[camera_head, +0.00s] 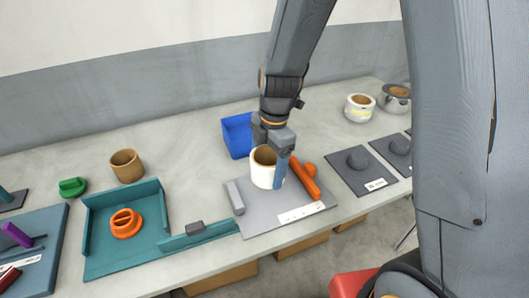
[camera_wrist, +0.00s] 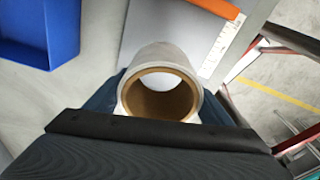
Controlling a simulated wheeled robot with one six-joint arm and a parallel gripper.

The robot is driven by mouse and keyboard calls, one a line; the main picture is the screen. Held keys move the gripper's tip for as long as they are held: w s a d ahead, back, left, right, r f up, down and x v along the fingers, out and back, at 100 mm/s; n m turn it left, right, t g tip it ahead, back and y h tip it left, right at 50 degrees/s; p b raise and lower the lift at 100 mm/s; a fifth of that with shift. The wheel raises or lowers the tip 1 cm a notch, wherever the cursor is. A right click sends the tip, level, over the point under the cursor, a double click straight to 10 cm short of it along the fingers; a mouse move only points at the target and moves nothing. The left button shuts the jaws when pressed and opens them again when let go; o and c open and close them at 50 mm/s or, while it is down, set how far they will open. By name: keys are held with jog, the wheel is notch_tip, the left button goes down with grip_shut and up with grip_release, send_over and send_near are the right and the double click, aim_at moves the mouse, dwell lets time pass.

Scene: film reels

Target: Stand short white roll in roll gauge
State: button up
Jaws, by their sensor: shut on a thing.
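The short white roll (camera_head: 262,175), with a brown cardboard core, is upright in my gripper (camera_head: 272,168). One dark blue finger shows against its right side in the head view. In the wrist view I look into the open core of the roll (camera_wrist: 158,92), with a finger on each side. Below and around it is a grey board (camera_head: 250,221) with a white label strip, a short grey bar (camera_head: 235,197) on the left and an orange bar (camera_head: 305,178) on the right; it looks like the roll gauge. I cannot tell whether the roll's bottom touches the board.
A blue bin (camera_head: 237,136) stands behind the board. To the left are a teal tray (camera_head: 112,262) with an orange ring piece (camera_head: 125,223) and a tan roll (camera_head: 126,165). To the right are dark plates with round knobs (camera_head: 358,158), another white roll (camera_head: 359,107) and a metal pot (camera_head: 395,98).

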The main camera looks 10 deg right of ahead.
aim_at(272, 154)
jog(key=shift+w+f+b, duration=0.1)
jog(key=shift+f+b, duration=1.8)
jog(key=shift+f, duration=1)
jog(key=shift+f+b, duration=0.6)
jog(key=shift+b, duration=0.1)
jog(key=o, duration=0.9)
jog(key=shift+o, duration=0.2)
jog(key=shift+r, duration=0.1)
jog(key=shift+w+d+r+p, duration=0.1)
jog(key=shift+d+r+p, duration=0.1)
jog(key=shift+r+p, duration=1.3)
jog(key=shift+w+d+r+p, duration=0.15)
jog(key=shift+r+p, duration=0.7)
jog(key=shift+r, duration=1.25)
jog(key=shift+w+d+r+p, duration=0.1)
jog(key=shift+d+r+p, duration=0.15)
jog(key=shift+r+p, duration=1.25)
jog(key=shift+s+r+b, duration=0.1)
jog(key=shift+r+b, duration=0.2)
jog(key=shift+b, duration=0.05)
